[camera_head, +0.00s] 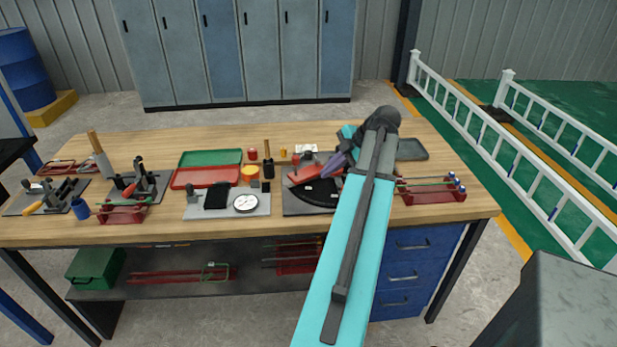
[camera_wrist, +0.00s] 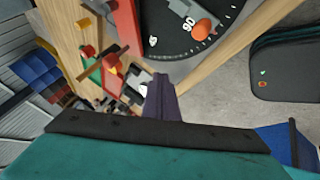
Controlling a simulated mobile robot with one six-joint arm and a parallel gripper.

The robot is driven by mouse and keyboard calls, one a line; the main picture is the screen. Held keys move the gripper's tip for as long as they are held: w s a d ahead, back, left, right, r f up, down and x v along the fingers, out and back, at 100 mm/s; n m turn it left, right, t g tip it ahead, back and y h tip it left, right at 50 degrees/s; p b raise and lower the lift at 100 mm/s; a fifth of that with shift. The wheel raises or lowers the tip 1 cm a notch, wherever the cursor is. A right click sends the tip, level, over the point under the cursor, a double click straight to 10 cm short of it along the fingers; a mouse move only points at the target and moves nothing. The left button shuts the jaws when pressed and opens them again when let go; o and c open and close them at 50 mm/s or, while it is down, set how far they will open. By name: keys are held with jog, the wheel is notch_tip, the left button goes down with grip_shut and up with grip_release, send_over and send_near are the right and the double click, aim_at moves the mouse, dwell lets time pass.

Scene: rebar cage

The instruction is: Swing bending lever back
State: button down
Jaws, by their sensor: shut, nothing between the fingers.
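The bending plate (camera_head: 290,208) is a dark plate with a black angle dial, near the middle right of the workbench. Its red bending lever (camera_head: 305,173) lies across the plate's back part. In the wrist view the red lever (camera_wrist: 127,28) stands at the upper left beside the black dial (camera_wrist: 160,42), which shows a 90 mark and an orange round piece (camera_wrist: 203,29). My gripper (camera_head: 328,168) has purple fingers, shut and empty, just right of the lever's end. In the wrist view its fingers (camera_wrist: 160,90) point at the bench below the dial; I cannot tell whether they touch the lever.
A green tray (camera_head: 210,158) and a red tray (camera_head: 205,177) lie left of the plate. A red rack (camera_head: 433,193) with rods stands at the bench's right. A dark tray (camera_head: 411,150) lies behind my arm. Other bending tools crowd the left end.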

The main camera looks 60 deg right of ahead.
jog(key=shift+w+a+f, duration=0.1)
jog(key=p+x, duration=0.3)
jog(key=x, duration=0.7)
jog(key=shift+w+d+r+p, duration=0.1)
jog(key=shift+w+d+p, duration=0.25)
jog(key=shift+w, duration=0.15)
jog(key=shift+w+d+r+p, duration=0.2)
jog(key=shift+w+p, duration=0.15)
jog(key=shift+w, duration=0.15)
jog(key=shift+w+d+f+p, duration=0.15)
jog(key=shift+w+d+p, duration=0.2)
jog(key=shift+w, duration=0.4)
